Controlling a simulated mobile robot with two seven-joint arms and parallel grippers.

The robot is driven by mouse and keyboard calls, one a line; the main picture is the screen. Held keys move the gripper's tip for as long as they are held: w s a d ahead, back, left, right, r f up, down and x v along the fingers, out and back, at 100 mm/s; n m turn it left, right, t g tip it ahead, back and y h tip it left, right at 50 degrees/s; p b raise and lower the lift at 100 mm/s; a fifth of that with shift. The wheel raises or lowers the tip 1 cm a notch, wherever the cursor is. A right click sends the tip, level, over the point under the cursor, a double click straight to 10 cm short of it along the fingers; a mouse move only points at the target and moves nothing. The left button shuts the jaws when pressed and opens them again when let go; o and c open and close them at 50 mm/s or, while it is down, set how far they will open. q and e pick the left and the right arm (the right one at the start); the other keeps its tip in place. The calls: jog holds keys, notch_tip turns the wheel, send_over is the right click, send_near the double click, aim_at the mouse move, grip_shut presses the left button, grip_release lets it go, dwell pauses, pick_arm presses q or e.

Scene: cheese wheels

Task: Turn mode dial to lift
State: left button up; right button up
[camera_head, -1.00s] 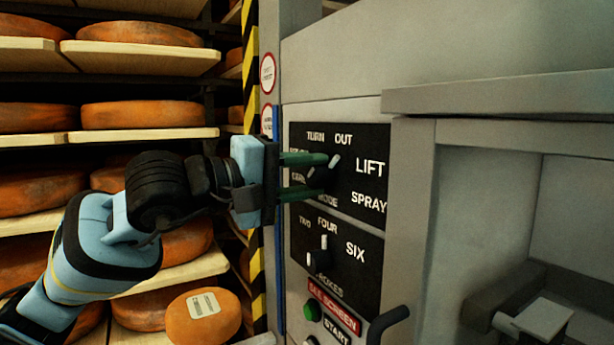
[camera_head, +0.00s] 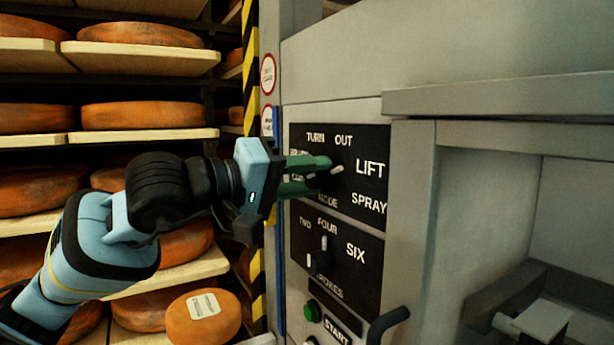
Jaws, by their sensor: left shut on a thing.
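The mode dial (camera_head: 337,169) is on the upper black panel (camera_head: 372,187), among the labels TURN, OUT, LIFT, SPRAY and MODE. Its white pointer mark points right and slightly up, toward the LIFT label (camera_head: 370,169). My left gripper (camera_head: 322,175) reaches in from the left with its two green fingers shut on the dial, one above and one below. The fingers hide much of the dial and part of the labels on the left. My right gripper is not in view.
Below is a second dial (camera_head: 324,243) with TWO, FOUR and SIX labels. Under it are a green button (camera_head: 312,311) and a black handle (camera_head: 388,322). A grey ledge (camera_head: 500,95) juts out at right. Shelves of cheese wheels (camera_head: 142,116) fill the left.

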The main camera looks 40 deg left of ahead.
pick_arm(q)
jog(key=o, duration=1)
jog(key=shift+c, duration=0.2)
jog(key=shift+s+a+f+b, duration=0.15)
jog(key=shift+s+a+b, duration=0.15)
jog(key=shift+s, duration=0.25)
jog(key=b+v, duration=0.5)
jog(key=v, duration=0.1)
jog(key=shift+s, duration=0.3)
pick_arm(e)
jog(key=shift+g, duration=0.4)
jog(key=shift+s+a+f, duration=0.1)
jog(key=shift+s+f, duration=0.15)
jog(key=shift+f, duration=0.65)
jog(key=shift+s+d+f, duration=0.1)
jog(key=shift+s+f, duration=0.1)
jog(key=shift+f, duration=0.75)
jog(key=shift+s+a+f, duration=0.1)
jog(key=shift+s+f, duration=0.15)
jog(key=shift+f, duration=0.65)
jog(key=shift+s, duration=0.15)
